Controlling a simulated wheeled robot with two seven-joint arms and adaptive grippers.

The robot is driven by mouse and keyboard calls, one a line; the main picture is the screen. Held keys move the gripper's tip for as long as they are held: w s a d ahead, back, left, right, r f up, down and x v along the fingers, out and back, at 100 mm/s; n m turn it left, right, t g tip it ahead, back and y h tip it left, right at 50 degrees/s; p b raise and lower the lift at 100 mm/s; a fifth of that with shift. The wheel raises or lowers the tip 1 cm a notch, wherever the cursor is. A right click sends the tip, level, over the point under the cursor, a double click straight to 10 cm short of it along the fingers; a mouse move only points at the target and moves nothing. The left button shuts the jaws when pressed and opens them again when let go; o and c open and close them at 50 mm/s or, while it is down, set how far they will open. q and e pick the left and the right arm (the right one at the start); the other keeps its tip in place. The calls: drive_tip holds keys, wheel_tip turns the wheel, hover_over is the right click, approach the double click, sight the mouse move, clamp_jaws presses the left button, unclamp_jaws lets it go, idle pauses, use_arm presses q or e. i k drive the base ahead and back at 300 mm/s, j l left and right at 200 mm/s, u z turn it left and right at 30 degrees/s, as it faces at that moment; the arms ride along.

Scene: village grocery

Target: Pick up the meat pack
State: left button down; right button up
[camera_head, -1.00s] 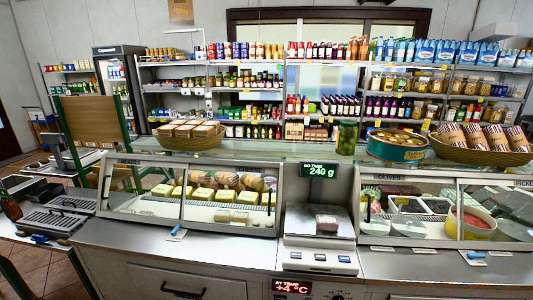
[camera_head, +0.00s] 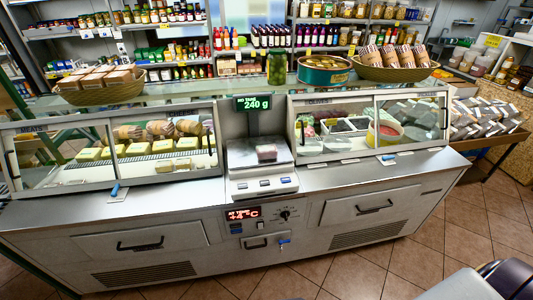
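A small pack with a pinkish-red top, which looks like the meat pack (camera_head: 266,152), lies on the plate of the counter scale (camera_head: 262,183). The scale stands in the gap between two glass display cases. Its green display (camera_head: 253,103) reads 240 g. Neither gripper shows in the view. A grey and dark rounded part at the bottom right corner may be mine.
The left glass case (camera_head: 60,187) holds cheeses and meats; the right glass case (camera_head: 372,152) holds tubs. The steel counter front (camera_head: 330,215) has drawers and handles. Tiled floor (camera_head: 400,268) is open before it. A crate (camera_head: 490,140) of packs stands right.

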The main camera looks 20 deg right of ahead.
sight(269, 152)
drive_tip(key=i+l+u, duration=0.1)
drive_tip(key=l, duration=0.95)
drive_tip(key=l+u, duration=0.15)
drive_tip(key=l, duration=0.9)
drive_tip(key=i, duration=0.05)
